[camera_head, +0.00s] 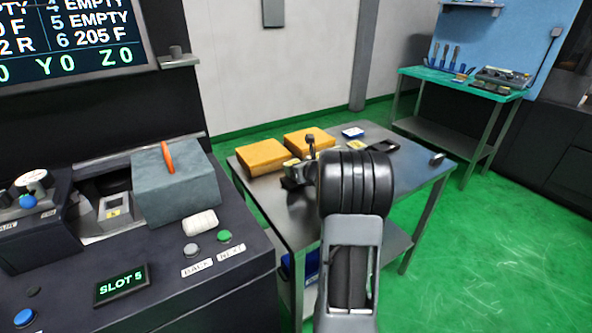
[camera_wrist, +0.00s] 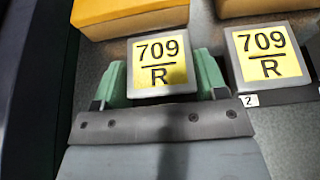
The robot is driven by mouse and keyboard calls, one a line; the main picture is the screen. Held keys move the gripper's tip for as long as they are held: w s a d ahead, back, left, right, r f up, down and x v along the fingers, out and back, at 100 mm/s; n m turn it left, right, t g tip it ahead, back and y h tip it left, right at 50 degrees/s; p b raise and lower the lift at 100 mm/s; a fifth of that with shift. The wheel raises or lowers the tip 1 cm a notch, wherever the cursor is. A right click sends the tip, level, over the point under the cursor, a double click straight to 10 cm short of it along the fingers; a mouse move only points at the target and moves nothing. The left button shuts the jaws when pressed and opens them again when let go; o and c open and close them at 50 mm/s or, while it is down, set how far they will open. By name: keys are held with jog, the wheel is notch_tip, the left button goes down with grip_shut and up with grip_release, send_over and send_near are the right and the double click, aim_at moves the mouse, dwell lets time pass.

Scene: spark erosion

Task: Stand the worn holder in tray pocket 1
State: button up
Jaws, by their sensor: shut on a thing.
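My gripper (camera_wrist: 161,82) has two green fingers, shut on the sides of a grey holder (camera_wrist: 190,93) with a yellow plate reading 709 R. A second grey holder (camera_wrist: 268,58), also marked 709 R, stands to the right, apart from it, beside a small label "2" (camera_wrist: 249,100) on a dark strip. In the head view my gripper (camera_head: 297,174) is over the left part of the steel table, partly behind my arm. I cannot tell whether the held holder touches anything below. No pocket 1 label shows.
Two orange-yellow boxes (camera_head: 262,157) (camera_head: 309,141) lie at the table's back, close beyond the held holder. A blue-white item (camera_head: 353,132) and a black frame (camera_head: 383,147) lie farther right. A machine console (camera_head: 212,262) stands left. The table's right part is mostly clear.

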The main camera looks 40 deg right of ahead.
jog(key=shift+f, duration=0.2)
jog(key=o, duration=1.1)
jog(key=shift+r, duration=0.1)
jog(key=shift+r, duration=0.15)
jog(key=shift+s+r, duration=0.15)
jog(key=shift+s, duration=0.15)
jog(key=p+v, duration=0.1)
jog(key=v, duration=1)
jog(key=shift+s, duration=0.2)
